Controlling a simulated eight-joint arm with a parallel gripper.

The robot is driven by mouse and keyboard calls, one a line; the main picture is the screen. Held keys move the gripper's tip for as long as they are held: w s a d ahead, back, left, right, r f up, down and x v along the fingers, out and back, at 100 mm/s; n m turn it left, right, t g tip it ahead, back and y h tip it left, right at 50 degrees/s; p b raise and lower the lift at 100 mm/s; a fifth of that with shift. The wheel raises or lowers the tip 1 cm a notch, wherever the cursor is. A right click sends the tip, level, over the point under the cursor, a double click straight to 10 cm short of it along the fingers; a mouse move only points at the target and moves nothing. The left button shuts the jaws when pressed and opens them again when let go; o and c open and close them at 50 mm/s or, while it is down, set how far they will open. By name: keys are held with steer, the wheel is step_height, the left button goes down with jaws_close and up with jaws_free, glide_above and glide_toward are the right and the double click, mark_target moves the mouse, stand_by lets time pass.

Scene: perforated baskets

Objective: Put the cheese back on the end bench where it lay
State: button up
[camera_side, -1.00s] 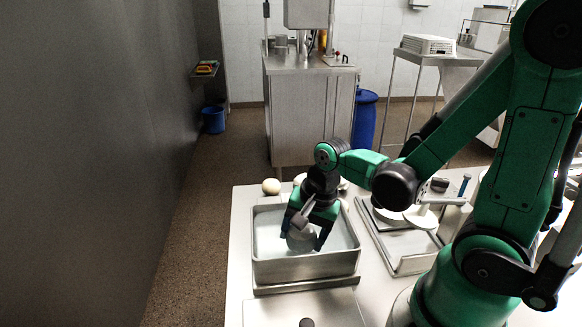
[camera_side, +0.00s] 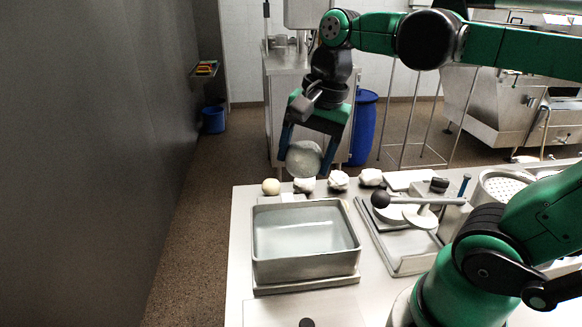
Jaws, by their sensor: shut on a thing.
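My gripper (camera_side: 311,160) is shut on a pale, round cheese (camera_side: 304,159). It holds the cheese in the air, above the far edge of the white bench (camera_side: 240,222). The fingers point down, one on each side of the cheese. In the picture the cheese's lower edge comes close to a row of pale lumps along the bench's far edge. I cannot tell which bench is the end bench or where the cheese lay.
A steel basin (camera_side: 306,262) of cloudy liquid stands on the bench. A yellowish ball (camera_side: 271,187) and several white lumps (camera_side: 338,181) line the far edge. A scale-like tray (camera_side: 412,262) is to the right. A steel cabinet (camera_side: 300,110) and blue barrel (camera_side: 364,128) stand behind.

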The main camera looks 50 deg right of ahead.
mark_target(300, 143)
steer(key=v, duration=0.3)
steer(key=shift+w+a+r, duration=0.15)
steer(key=shift+w+r, duration=0.15)
steer(key=shift+w, duration=0.05)
steer(key=shift+w+r, duration=0.15)
steer(key=w+d+f, duration=0.2)
steer(key=w+f, duration=0.5)
steer(key=w, duration=0.2)
steer(key=w+d+f, duration=0.3)
steer(key=w+f, duration=0.3)
steer(key=w, duration=0.4)
steer(key=shift+s+f, duration=0.2)
steer(key=shift+f, duration=3.8)
steer(key=shift+f, duration=0.6)
steer(key=o, duration=1.4)
steer(key=shift+o, duration=0.2)
